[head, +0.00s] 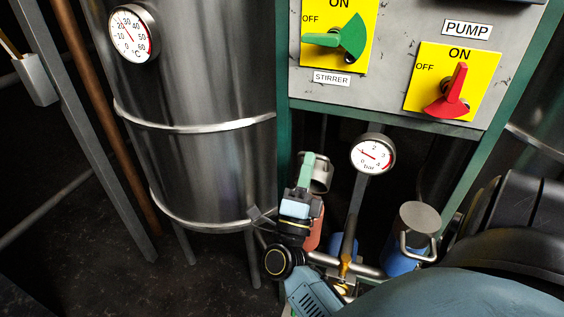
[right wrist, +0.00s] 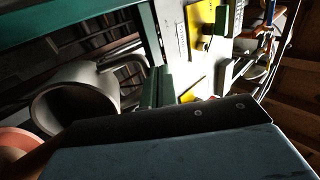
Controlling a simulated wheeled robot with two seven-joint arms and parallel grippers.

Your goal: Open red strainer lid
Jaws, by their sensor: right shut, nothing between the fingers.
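The red strainer (head: 312,236) stands low under the control panel, mostly hidden behind my right gripper. Its grey metal lid (head: 321,174) is raised and tilted, with its handle on top. In the right wrist view the lid (right wrist: 78,98) shows its hollow side, and the pinkish-red strainer rim (right wrist: 18,141) lies below it, apart from it. My right gripper (head: 308,160) is shut and empty, pointing up in front of the lid's left side. Whether it touches the lid I cannot tell. My left gripper is not in view.
A blue strainer (head: 399,264) with its lid (head: 420,217) down stands to the right. A pressure gauge (head: 373,154) and pipe rise between the strainers. A steel tank (head: 195,90) is left, the panel (head: 392,75) with green and red switches above. Green frame posts flank the space.

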